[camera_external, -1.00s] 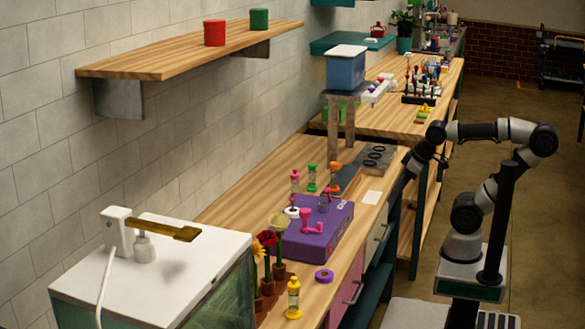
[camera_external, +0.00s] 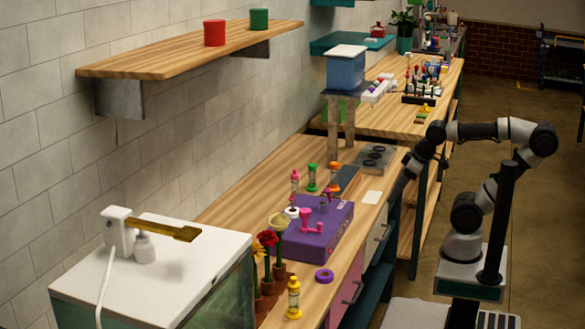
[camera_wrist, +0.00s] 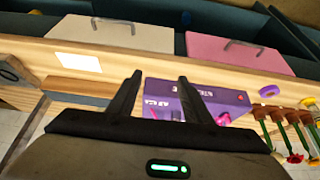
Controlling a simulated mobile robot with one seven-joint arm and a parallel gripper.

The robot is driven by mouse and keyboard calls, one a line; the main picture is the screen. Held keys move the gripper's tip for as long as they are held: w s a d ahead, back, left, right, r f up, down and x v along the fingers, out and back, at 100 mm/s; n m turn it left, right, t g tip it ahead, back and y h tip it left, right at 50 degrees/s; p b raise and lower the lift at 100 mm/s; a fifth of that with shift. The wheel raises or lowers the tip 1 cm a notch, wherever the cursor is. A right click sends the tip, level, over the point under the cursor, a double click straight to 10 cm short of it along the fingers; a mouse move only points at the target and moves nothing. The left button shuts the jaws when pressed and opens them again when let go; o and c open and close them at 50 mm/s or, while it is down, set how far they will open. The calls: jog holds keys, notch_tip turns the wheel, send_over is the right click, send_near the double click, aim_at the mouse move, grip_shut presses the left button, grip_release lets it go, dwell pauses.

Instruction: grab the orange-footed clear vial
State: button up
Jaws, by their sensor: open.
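The orange-footed clear vial (camera_external: 335,177) stands upright on the wooden counter, behind the purple box, at the right end of a row with a green-capped vial (camera_external: 312,178) and a pink-capped vial (camera_external: 295,183). Its foot is small and hard to make out. In the wrist view I cannot pick this vial out; my gripper body covers the lower part. My gripper (camera_wrist: 159,80) is open, its two dark fingers apart with nothing between them. It is near the counter's front edge, right of the vial in the external view, not touching it.
The purple box (camera_external: 318,232) with pink fittings stands in front of the vials. A white card (camera_external: 372,197) lies by the counter edge. Potted flowers (camera_external: 268,270), a purple ring (camera_external: 324,276) and a yellow vial (camera_external: 294,298) are nearer. A stand with a blue bin (camera_external: 346,72) rises behind.

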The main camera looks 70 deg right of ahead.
jog(key=n+g+p, duration=0.1)
jog(key=n+p, duration=0.1)
jog(key=n+t+h+p, duration=0.2)
jog(key=n+h+p, duration=1.15)
jog(key=n, duration=0.85)
send_near(332, 172)
jog(key=shift+y, duration=0.95)
jog(key=x, duration=0.5)
jog(key=d+p+x, duration=0.1)
jog(key=x, duration=0.4)
jog(key=s+r+p+x, duration=0.1)
jog(key=x, duration=0.4)
jog(key=shift+s+d+r, duration=0.1)
jog(key=shift+d+r, duration=0.05)
jog(key=shift+c, duration=0.4)
grip_shut()
